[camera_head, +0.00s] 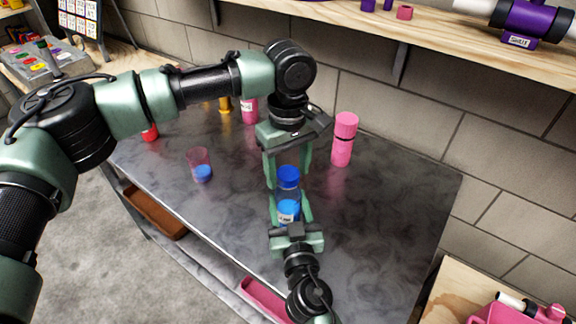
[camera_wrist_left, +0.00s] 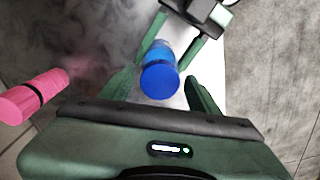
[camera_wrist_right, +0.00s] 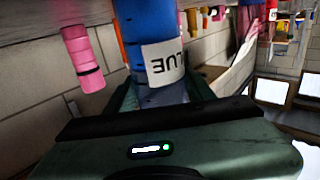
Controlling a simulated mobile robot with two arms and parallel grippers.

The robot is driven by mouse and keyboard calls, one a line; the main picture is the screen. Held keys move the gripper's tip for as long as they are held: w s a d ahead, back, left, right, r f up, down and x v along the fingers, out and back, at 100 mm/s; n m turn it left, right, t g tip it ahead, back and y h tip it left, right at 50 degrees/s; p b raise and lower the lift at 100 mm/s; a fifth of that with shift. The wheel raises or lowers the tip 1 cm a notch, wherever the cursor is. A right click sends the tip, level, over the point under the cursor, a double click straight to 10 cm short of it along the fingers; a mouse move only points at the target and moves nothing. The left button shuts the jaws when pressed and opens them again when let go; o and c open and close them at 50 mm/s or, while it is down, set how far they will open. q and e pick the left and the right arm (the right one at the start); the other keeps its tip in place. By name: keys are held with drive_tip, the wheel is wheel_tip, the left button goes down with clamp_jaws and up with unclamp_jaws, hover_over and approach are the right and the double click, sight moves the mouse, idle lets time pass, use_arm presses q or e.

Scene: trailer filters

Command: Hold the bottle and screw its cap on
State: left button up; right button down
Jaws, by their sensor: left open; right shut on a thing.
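The bottle (camera_head: 287,195) is blue and see-through with a white label, and stands upright above the table. The label reads "BLUE" on the bottle in the right wrist view (camera_wrist_right: 158,60). Its blue cap (camera_head: 289,174) is at the bottle's top; how tightly it sits cannot be told. My right gripper (camera_head: 290,210) is shut on the bottle's lower part from the near side. My left gripper (camera_head: 288,170) points down from above, open, with its fingers on either side of the cap. In the left wrist view the cap (camera_wrist_left: 160,82) lies between the spread fingers, with gaps.
On the dark table (camera_head: 400,200) a pink bottle (camera_head: 344,140) stands right of my left gripper. A clear cup with blue contents (camera_head: 201,166) stands to the left. More coloured containers, including a pink one (camera_head: 249,110), stand behind. The table's right part is clear.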

use_arm(q)
clamp_jaws()
drive_tip(key=m, duration=1.5)
drive_tip(key=shift+m, duration=0.3)
drive_tip(key=m, duration=1.2)
drive_tip(key=shift+o, duration=0.8)
unclamp_jaws()
